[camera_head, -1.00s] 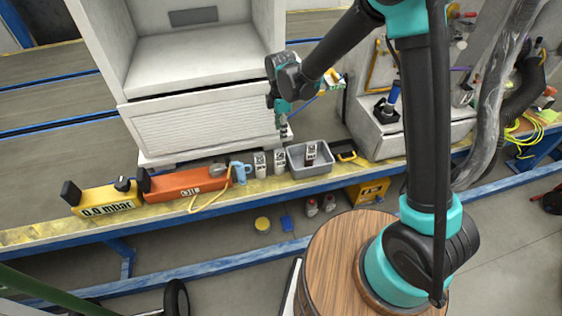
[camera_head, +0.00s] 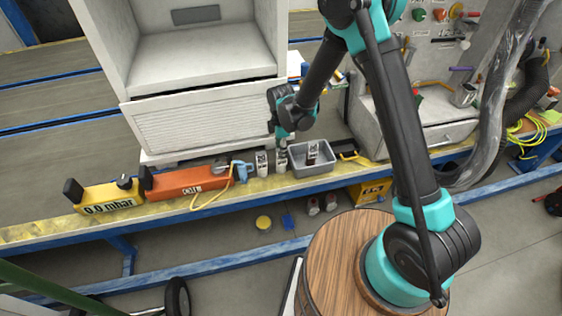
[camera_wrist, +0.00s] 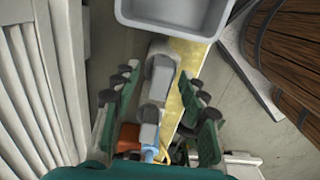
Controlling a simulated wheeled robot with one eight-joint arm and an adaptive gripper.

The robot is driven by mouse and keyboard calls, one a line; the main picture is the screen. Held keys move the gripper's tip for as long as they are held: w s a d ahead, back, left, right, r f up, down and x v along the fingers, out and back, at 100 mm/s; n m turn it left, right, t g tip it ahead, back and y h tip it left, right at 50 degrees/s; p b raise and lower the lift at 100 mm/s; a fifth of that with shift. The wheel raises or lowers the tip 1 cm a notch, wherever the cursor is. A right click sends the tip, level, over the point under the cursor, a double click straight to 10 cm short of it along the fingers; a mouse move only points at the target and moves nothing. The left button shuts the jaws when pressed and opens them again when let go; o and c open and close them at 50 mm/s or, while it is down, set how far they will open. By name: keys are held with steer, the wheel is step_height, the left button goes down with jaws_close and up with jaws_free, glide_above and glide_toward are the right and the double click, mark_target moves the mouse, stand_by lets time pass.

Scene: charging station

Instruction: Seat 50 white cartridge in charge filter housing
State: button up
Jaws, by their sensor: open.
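Two small white cartridges with dark markings stand upright side by side on the yellow bench strip: the left one (camera_head: 262,163) and the right one (camera_head: 281,160). A third (camera_head: 313,154) sits in the grey tray (camera_head: 327,167). Their numbers are too small to read. My gripper (camera_head: 281,142) points down just above the right cartridge. In the wrist view its open, empty fingers (camera_wrist: 158,98) spread either side of the two bench cartridges, the right one (camera_wrist: 161,70) and the left one (camera_wrist: 149,128). I cannot tell which thing is the charge filter housing.
Left along the bench are a light-blue item (camera_head: 239,171), an orange unit (camera_head: 187,182) with a yellow cord, and a yellow gauge (camera_head: 108,198) reading 0.0 mbar. A white cabinet with a louvred panel (camera_head: 206,118) stands behind. A wooden barrel (camera_head: 335,255) stands in front.

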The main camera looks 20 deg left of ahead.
steer(key=shift+f, duration=0.1)
jaws_close()
stand_by(0.6)
